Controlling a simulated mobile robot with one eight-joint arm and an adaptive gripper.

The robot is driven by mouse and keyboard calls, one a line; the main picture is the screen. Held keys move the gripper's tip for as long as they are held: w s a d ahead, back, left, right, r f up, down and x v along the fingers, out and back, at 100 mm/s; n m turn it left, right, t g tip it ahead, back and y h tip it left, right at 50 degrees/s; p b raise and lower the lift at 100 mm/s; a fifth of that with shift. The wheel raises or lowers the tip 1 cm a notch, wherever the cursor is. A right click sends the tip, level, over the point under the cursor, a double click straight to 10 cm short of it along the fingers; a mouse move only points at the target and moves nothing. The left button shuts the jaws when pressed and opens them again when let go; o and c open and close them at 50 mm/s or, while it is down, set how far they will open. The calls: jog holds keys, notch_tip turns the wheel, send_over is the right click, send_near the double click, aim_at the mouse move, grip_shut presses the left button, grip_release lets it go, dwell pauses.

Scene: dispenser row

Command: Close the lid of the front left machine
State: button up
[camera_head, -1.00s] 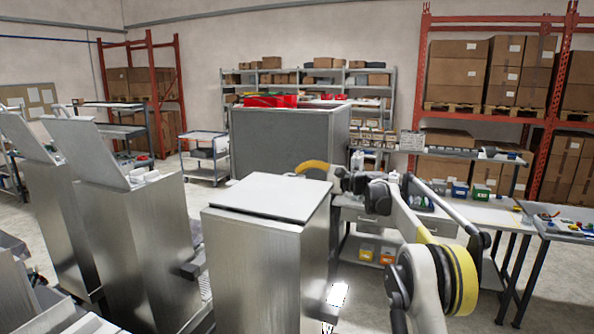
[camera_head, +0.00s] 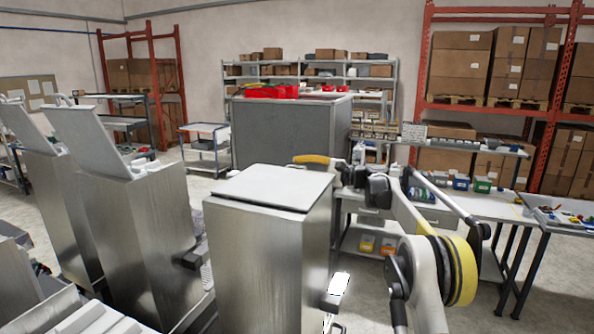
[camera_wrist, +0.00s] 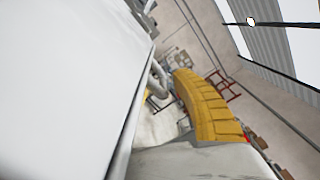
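The nearest steel machine (camera_head: 262,265) stands in the lower middle of the head view. Its pale lid (camera_head: 270,187) lies almost flat over the top, with a thin dark gap under its edge. I cannot tell whether it is fully down. My gripper (camera_head: 313,160) is at the far right corner of this lid; one yellow finger shows there. In the wrist view, a large pale surface, apparently the lid (camera_wrist: 60,90), fills the left, close to the ribbed yellow finger. The other finger is not clearly seen, and contact is unclear.
Two steel machines with raised lids (camera_head: 88,140) stand at the left. An open-topped unit (camera_head: 90,318) is cut off at the lower left. A workbench (camera_head: 440,213) with bins is behind my arm. A large grey box (camera_head: 285,135) stands behind the nearest machine.

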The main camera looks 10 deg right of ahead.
jog(key=v, duration=1.1)
jog(key=shift+s+d, duration=0.3)
jog(key=shift+f, duration=0.15)
